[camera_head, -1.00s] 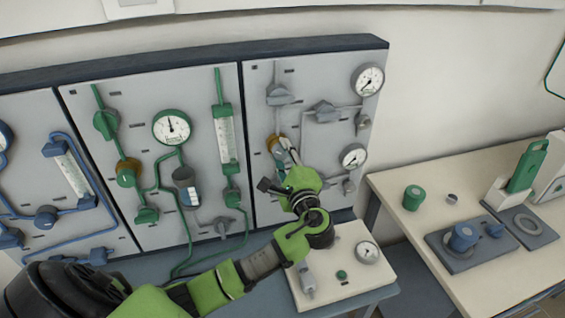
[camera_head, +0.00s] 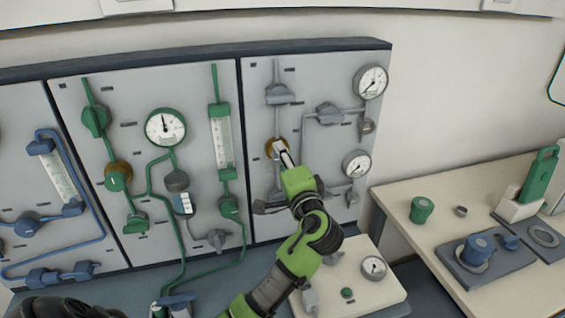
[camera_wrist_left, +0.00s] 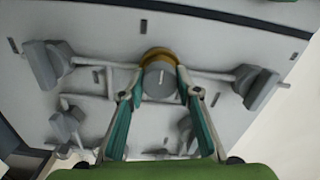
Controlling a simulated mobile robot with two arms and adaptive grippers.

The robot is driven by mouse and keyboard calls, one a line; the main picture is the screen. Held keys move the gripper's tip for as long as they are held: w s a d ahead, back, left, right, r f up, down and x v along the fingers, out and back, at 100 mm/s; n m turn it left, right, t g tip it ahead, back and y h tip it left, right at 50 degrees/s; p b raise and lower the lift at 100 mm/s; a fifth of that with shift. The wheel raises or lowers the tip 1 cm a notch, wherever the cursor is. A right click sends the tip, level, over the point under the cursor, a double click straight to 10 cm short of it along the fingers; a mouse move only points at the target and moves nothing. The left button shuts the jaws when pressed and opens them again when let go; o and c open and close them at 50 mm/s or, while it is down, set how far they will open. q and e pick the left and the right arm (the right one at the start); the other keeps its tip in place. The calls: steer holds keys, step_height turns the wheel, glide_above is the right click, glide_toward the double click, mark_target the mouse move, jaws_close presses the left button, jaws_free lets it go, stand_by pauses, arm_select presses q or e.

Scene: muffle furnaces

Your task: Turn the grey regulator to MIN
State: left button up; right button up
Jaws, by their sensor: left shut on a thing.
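The grey regulator (camera_wrist_left: 160,78) is a round knob with a brass-coloured collar and a pale line on its face. It sits on the right-hand panel, between two grey valves joined to it by pipes. In the wrist view my left gripper (camera_wrist_left: 160,92) has one finger on each side of the knob and is shut on it. The pale line runs roughly upright in that view. In the head view the brass collar (camera_head: 270,148) shows beside my left gripper (camera_head: 281,151), which hides most of the knob. No MIN lettering is legible. My right gripper is not in view.
Grey valves (camera_head: 279,94) and two round gauges (camera_head: 370,81) surround the regulator on its panel. Green and blue fittings fill the panels to the left. A white box with a gauge (camera_head: 373,267) stands below, and a table (camera_head: 425,245) with green and blue parts is at right.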

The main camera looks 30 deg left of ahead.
arm_select(q)
steer(key=shift+f, duration=0.15)
steer(key=o, duration=1.1)
steer(key=v, duration=1.2)
steer(key=shift+s, duration=0.1)
steer(key=shift+d, duration=0.1)
